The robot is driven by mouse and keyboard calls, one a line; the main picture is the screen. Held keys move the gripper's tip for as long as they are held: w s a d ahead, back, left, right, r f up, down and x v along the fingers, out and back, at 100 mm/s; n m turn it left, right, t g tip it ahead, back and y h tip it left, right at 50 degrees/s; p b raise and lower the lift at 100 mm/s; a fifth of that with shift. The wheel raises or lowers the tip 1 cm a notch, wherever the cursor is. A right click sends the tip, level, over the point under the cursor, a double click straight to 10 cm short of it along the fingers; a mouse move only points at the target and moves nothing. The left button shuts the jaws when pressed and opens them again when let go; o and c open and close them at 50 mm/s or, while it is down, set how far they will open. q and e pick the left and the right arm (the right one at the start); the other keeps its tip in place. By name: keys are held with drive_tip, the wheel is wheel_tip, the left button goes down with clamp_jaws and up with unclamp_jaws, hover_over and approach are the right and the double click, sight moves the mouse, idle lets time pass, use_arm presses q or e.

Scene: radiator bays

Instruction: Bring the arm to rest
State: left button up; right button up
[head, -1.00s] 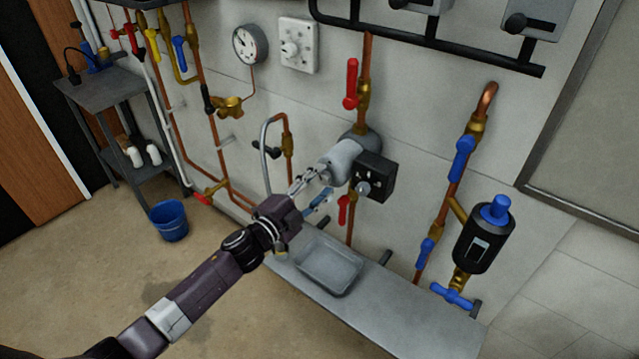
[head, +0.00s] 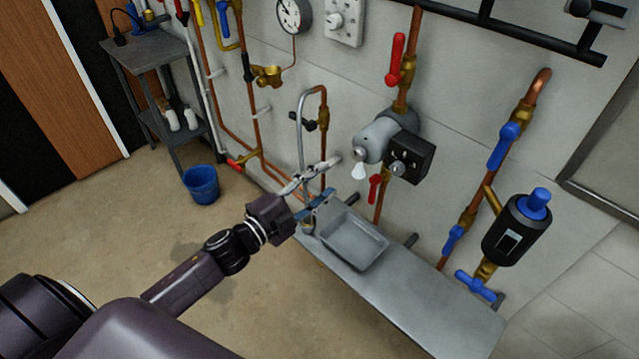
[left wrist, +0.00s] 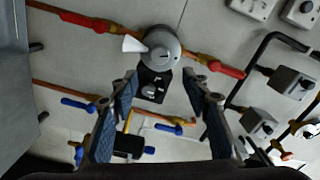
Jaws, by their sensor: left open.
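My left arm comes in from the lower left of the head view. Its gripper (head: 330,178) is open and empty, its two fingers spread above the left end of the grey shelf. It is apart from the grey pump (head: 378,140), which sits to its upper right on a copper pipe, with a white cone on its front and a black box beside it. In the left wrist view the two blue-padded fingers (left wrist: 160,88) stand wide apart, with the pump (left wrist: 160,45) beyond them. My right gripper is not in view.
A grey tray (head: 384,244) sits on the low shelf (head: 420,300). A blue bucket (head: 201,186) stands on the floor by a dark side table (head: 150,55). Copper pipes with red and blue valve handles line the wall. The floor (head: 110,215) at left is clear.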

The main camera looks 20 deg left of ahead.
use_arm(q)
drive_tip(key=shift+s, duration=0.3)
drive_tip(key=shift+a, duration=0.1)
drive_tip(key=s+a+f+n+g+y, duration=0.2)
drive_tip(key=s+f+n, duration=0.15)
drive_tip(key=f, duration=0.85)
drive_tip(key=s+a+f+n+g+y, duration=0.2)
drive_tip(key=s+a+f+n, duration=0.15)
drive_tip(key=f, duration=0.85)
drive_tip(key=s+a+f+n+g+y, duration=0.25)
drive_tip(key=s+f, duration=0.25)
drive_tip(key=f, duration=0.6)
drive_tip(key=s+d+f+n+g+b, duration=0.1)
drive_tip(key=s+d+f+n+g, duration=0.25)
drive_tip(key=s+f, duration=1)
drive_tip(key=s+d+f+g, duration=0.1)
drive_tip(key=s+f+g, duration=0.1)
drive_tip(key=s, duration=0.5)
drive_tip(key=s+d+f+n+g, duration=0.1)
drive_tip(key=s+f, duration=0.3)
drive_tip(key=s, duration=0.4)
drive_tip(key=s+d+f+n+g, duration=0.1)
drive_tip(key=s+d+f+g, duration=0.2)
drive_tip(key=s, duration=0.4)
drive_tip(key=shift+s+f, duration=0.15)
drive_tip(key=shift+s, duration=0.05)
